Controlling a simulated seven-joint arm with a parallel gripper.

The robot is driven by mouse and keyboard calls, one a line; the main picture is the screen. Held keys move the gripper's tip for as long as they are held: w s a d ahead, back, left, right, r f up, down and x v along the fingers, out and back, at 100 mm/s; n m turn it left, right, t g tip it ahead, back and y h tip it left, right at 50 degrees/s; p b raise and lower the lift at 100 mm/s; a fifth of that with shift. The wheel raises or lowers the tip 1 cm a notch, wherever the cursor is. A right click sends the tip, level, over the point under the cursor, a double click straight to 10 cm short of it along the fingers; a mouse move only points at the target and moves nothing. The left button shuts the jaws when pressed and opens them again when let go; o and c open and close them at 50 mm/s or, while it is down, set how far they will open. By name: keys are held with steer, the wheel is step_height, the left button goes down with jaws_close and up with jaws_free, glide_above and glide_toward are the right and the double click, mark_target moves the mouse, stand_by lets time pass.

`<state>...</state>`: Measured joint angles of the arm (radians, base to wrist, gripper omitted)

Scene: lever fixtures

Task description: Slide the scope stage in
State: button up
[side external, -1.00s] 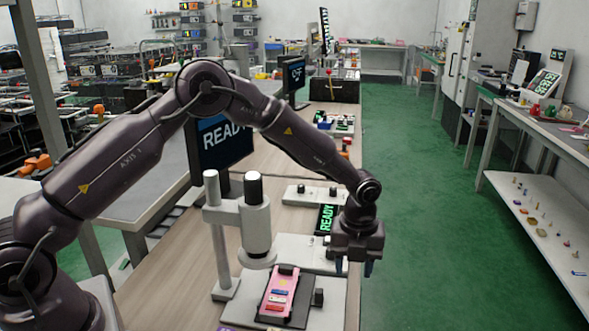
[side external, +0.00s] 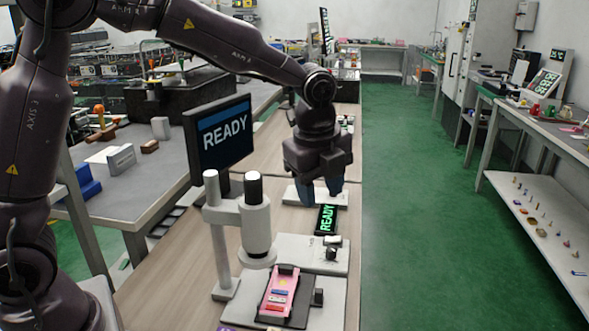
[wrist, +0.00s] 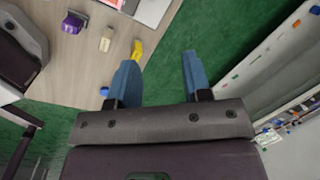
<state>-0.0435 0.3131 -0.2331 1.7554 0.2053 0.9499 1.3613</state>
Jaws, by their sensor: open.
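The scope (side external: 256,220) stands on the bench, with a white post and a black-topped barrel. Its stage (side external: 298,312) is a dark plate low in front of the barrel, bearing a pink device (side external: 279,294). A black knob (side external: 318,297) sits at the stage's right side. My gripper (side external: 320,190) is beyond the scope, pointing down near a white panel at the back. It is open and empty; its blue fingers stand apart in the wrist view (wrist: 160,75). The stage does not clearly show in the wrist view.
A READY monitor (side external: 224,140) stands left of my gripper. A small green READY display (side external: 327,218) and a white control box (side external: 305,250) with dark knobs lie between my gripper and the stage. The green floor (side external: 420,220) on the right is clear.

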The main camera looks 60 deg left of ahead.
steer(key=shift+s+a+r+n+t, duration=0.1)
steer(key=shift+s+a+r+n, duration=0.1)
steer(key=shift+s+r+n, duration=0.45)
steer(key=shift+s+a+r+n+t, duration=0.1)
steer(key=shift+s+a+r+n, duration=0.15)
steer(key=shift+s+r+n, duration=0.4)
steer(key=shift+s+a+r+n+t, duration=0.1)
steer(key=shift+s+a+r+n, duration=0.1)
steer(key=shift+s+r+n, duration=0.45)
steer(key=shift+s+f, duration=0.1)
steer(key=shift+f, duration=0.05)
steer(key=n+g, duration=0.2)
steer(key=n, duration=2.2)
glide_above(318, 290)
step_height(318, 290, down, 17)
steer(key=shift+h, duration=0.4)
step_height(318, 290, down, 13)
steer(key=shift+d+r, duration=0.1)
jaws_close()
